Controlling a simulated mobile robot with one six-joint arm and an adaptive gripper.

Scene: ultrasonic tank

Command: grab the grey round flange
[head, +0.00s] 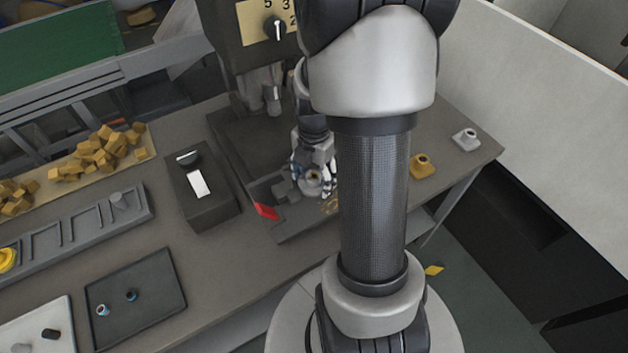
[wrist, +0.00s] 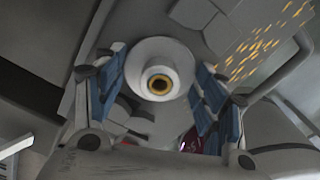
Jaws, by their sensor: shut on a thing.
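The grey round flange (wrist: 150,52) sits between the blue-padded fingers in the wrist view. It is a pale grey disc with a raised collar and a brass-coloured ring around a dark bore. My gripper (wrist: 158,92) is shut on it, one finger on each side. In the head view my gripper (head: 314,182) is low over the machine's vise area, with the flange (head: 313,176) small between the fingers. The fingers and wrist partly hide it there. I cannot tell whether the flange still touches what lies under it.
A drill-like machine (head: 240,45) stands behind my gripper. A red piece (head: 266,211) is at its front left. A brass-coloured flange (head: 423,166) and another grey flange (head: 466,139) stand on the bench at right. A dark control box (head: 200,190) is left. Yellow chips (wrist: 265,45) lie near the gripper.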

